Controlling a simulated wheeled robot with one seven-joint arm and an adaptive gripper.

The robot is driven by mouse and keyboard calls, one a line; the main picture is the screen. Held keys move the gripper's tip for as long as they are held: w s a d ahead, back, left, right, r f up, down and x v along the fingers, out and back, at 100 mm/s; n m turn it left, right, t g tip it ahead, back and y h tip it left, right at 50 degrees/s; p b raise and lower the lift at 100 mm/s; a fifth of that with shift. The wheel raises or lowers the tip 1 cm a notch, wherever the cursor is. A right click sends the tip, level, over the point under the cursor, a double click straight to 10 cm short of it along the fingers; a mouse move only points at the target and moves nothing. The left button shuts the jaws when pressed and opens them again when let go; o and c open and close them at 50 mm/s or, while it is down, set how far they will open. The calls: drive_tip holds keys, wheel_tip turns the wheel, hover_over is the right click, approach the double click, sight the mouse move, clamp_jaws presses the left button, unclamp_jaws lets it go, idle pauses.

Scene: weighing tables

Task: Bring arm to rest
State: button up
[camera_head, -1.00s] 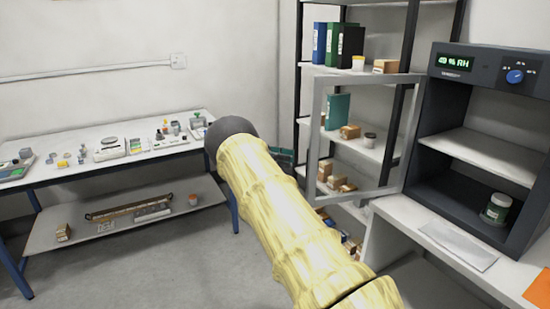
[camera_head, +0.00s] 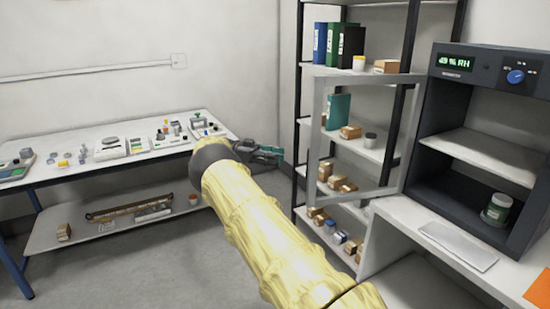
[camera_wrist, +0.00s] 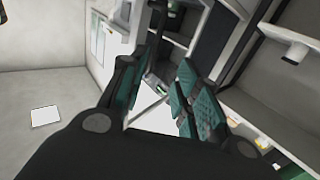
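My arm (camera_head: 262,230), in a yellow quilted sleeve, reaches from the bottom of the head view up and left to a dark wrist. My gripper (camera_head: 268,153) is beyond the wrist, in the air between the weighing table and the shelf rack. In the wrist view my gripper (camera_wrist: 162,88) shows two dark fingers with green pads, spread apart with nothing seen between them.
The weighing table (camera_head: 75,172) with small instruments stands left. The cabinet (camera_head: 433,140) at right has its framed door (camera_head: 318,130) swung open in front of the shelf rack (camera_head: 298,165). A container (camera_head: 496,210) stands inside. Floor at lower left is clear.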

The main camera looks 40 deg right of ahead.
idle(0.3)
drive_tip(key=s+d+f+n+t+h, duration=0.2)
drive_tip(key=d+f+n+t+h, duration=0.1)
drive_tip(key=f+n+t+h, duration=0.3)
drive_tip(key=s+d+f+n+t+h, duration=0.2)
drive_tip(key=f+n+t+h, duration=0.2)
drive_tip(key=f+n+h, duration=0.35)
drive_tip(key=s+a+f+n+t+y, duration=0.3)
drive_tip(key=a+f+n+t, duration=0.15)
drive_tip(key=f, duration=0.35)
drive_tip(key=s+a+f+n+t+y, duration=0.25)
drive_tip(key=a+f+n+t, duration=0.2)
drive_tip(key=f, duration=0.45)
drive_tip(key=s+a+f+n+t+y, duration=0.2)
drive_tip(key=a+f+n+t+y, duration=0.15)
drive_tip(key=a+f, duration=0.35)
drive_tip(key=s+a+f+n+g+y, duration=0.2)
drive_tip(key=s+a+f+y, duration=0.65)
drive_tip(key=s+a, duration=0.65)
drive_tip(key=s+a+n+g+y, duration=0.2)
drive_tip(key=s+a+g+y, duration=0.2)
drive_tip(key=s+a, duration=1.4)
drive_tip(key=shift+s, duration=0.8)
